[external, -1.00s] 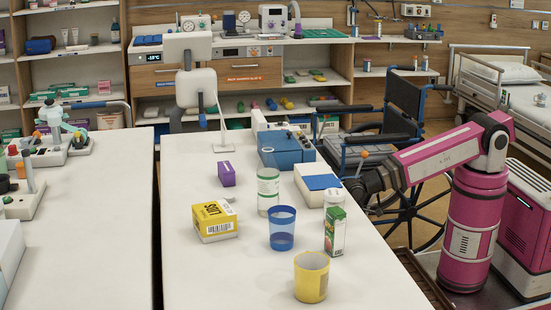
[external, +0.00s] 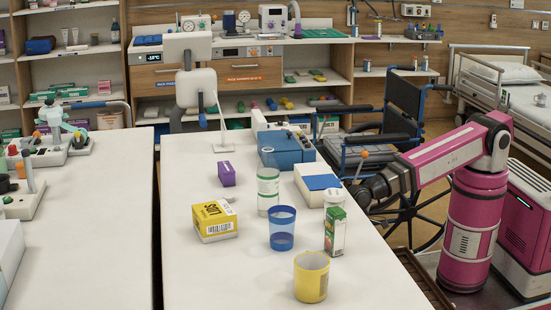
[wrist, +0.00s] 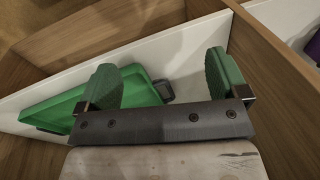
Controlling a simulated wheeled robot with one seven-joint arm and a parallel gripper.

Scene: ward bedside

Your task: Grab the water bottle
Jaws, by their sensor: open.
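A clear bottle with a green-and-white label (external: 268,190) stands upright on the white table (external: 190,275), behind the blue cup; it looks like the water bottle. My gripper (wrist: 165,80) is open in the wrist view, with two green-padded fingers spread apart and nothing between them. In the external view the dark end of my arm is beyond the table's right edge, well to the right of the bottle. The bottle does not show in the wrist view.
Close around the bottle stand a blue cup (external: 282,228), a white-and-green carton (external: 335,232), a yellow box (external: 214,221) and a white box with a blue top (external: 318,187). A yellow cup (external: 311,277) is in front. A wheelchair (external: 400,140) stands behind my arm.

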